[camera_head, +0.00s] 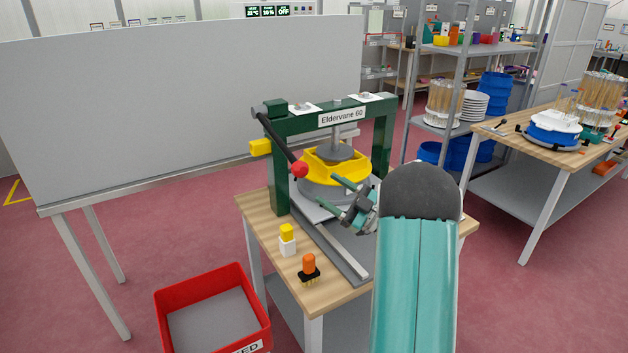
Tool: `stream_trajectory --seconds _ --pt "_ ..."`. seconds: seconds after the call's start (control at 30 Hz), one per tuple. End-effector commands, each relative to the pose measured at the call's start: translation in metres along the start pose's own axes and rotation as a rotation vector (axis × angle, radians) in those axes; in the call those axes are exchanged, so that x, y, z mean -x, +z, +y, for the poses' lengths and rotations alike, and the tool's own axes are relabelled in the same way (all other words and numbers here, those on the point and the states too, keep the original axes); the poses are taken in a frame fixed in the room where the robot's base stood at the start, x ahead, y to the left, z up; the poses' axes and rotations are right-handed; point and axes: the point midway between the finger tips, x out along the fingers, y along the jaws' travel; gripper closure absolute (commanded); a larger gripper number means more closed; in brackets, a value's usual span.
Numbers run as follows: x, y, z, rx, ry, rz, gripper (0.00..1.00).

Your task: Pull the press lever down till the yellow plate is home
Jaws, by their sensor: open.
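The green press (278,186), labelled "Eldervane 60", stands on a small wooden table. Its dark lever (276,143) slopes down and to the right from the frame's upper left corner and ends in a red knob (299,170). The yellow plate (324,176) sits inside the press frame, under a grey round ram (342,150) and above a grey round base (322,191). Whether plate and ram touch I cannot tell. My gripper (340,194) is open and empty, in front of the press, right of and below the red knob and apart from it. My arm hides the table's right part.
A yellow-and-white block (287,240) and an orange-handled brush (309,268) stand on the table's front left. A red crate (262,302) is on the floor at lower left. A white board (180,110) stands behind left. Another bench (500,135) and shelves are at right.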

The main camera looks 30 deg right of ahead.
Motion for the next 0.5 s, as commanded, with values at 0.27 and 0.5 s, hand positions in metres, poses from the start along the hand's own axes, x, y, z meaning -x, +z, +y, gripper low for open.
stream_trajectory --seconds 0.27,0.5 --pt "0.037 -0.001 0.000 0.001 0.001 0.000 0.41" --pt "0.039 -0.001 0.000 0.001 0.000 0.001 0.41"
